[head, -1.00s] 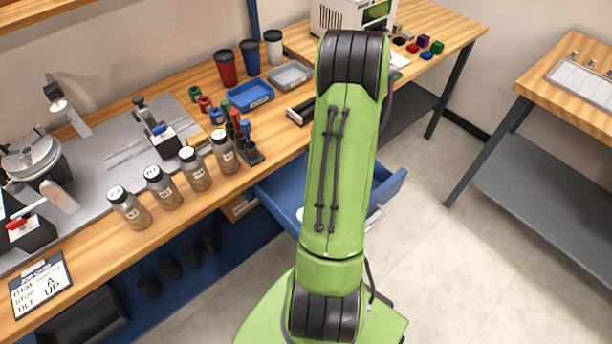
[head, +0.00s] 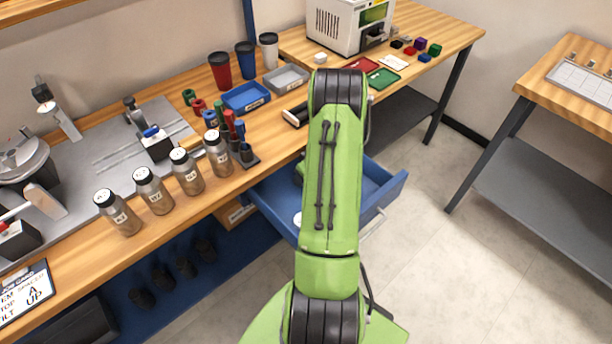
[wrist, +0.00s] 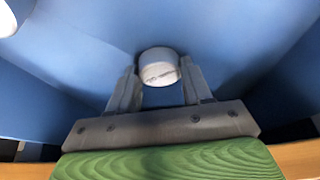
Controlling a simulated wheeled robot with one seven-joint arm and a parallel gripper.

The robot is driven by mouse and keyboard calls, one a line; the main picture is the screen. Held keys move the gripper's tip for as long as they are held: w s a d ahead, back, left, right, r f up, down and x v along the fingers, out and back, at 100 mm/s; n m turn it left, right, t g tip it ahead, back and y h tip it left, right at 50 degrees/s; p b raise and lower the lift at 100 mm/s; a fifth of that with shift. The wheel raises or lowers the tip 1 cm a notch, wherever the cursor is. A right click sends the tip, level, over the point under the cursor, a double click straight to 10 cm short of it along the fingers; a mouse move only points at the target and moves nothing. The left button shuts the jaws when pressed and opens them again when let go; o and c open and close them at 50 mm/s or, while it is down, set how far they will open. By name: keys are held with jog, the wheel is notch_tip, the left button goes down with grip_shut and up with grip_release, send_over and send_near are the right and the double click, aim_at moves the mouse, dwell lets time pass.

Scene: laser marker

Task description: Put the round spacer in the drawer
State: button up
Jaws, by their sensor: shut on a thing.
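The round spacer (wrist: 158,62), a short white cylinder with faint markings, is between the fingertips of my gripper (wrist: 159,72) in the wrist view. The gripper is shut on it. Blue drawer surfaces surround the gripper and spacer in the wrist view. The blue drawer (head: 388,198) stands pulled out under the bench in the head view. My green arm reaches over it and hides much of its inside, the gripper and the held spacer.
Another white object (wrist: 6,18) shows at the wrist view's top left corner. Several bottles (head: 190,172), a pen holder (head: 247,158) and a blue tray (head: 246,97) stand on the bench (head: 190,225) above. The floor right of the drawer is clear.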

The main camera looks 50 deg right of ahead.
jog(key=o, duration=1.2)
jog(key=shift+f, duration=0.1)
